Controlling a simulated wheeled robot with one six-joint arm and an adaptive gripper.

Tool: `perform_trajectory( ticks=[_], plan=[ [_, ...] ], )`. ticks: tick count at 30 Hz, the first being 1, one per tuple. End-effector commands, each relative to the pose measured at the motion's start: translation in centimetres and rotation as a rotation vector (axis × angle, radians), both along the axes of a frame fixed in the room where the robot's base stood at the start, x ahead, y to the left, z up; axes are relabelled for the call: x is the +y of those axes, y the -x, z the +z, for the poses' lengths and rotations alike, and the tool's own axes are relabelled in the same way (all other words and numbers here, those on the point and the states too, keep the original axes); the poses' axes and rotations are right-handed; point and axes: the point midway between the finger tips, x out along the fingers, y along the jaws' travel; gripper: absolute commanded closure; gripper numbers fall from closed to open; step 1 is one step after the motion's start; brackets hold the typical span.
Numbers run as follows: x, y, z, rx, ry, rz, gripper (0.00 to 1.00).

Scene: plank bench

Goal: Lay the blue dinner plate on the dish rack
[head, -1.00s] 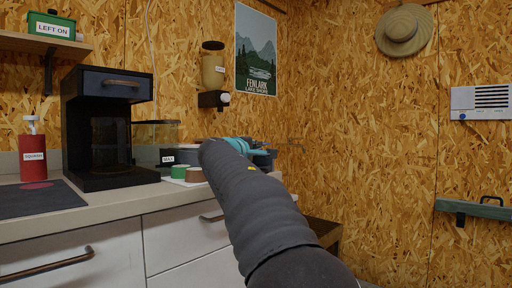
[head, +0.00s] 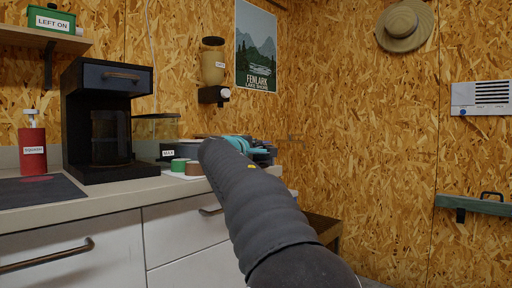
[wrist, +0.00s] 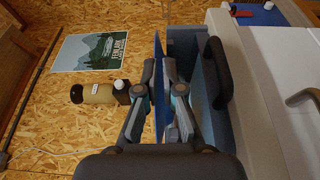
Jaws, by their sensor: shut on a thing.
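The blue dinner plate (wrist: 158,108) shows nearly edge-on in the wrist view, standing between the two fingers. My gripper (wrist: 159,72) is shut on it. In the head view my arm covers most of the gripper, and only teal parts (head: 240,143) show past its end, over the far end of the counter. In the wrist view a blue-grey body (wrist: 183,50) with a black handle (wrist: 213,72) is close beside the plate. I cannot tell whether it is part of the dish rack. No rack slots are clearly visible.
A black coffee maker (head: 104,120), a red bottle (head: 33,150) and small green (head: 179,165) and brown (head: 194,168) items stand on the counter (head: 130,189). A dispenser (head: 213,65) hangs on the wall above. A wall rail (head: 475,208) is at right.

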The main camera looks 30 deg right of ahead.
Motion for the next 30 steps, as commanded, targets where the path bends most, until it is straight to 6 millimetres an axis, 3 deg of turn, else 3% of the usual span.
perform_trajectory(
  ticks=[8,9,12,23,30],
  plan=[
    [0.0,0.0,-0.5,-0.001,0.0,0.0,1.0],
    [0.0,0.0,-0.4,-0.001,0.0,0.0,0.87],
    [0.0,0.0,-0.4,-0.001,0.0,0.0,0.65],
    [0.3,0.2,-0.5,0.001,-0.001,0.0,0.65],
    [3.0,2.4,-0.4,-0.001,0.001,0.003,0.65]
  ],
)
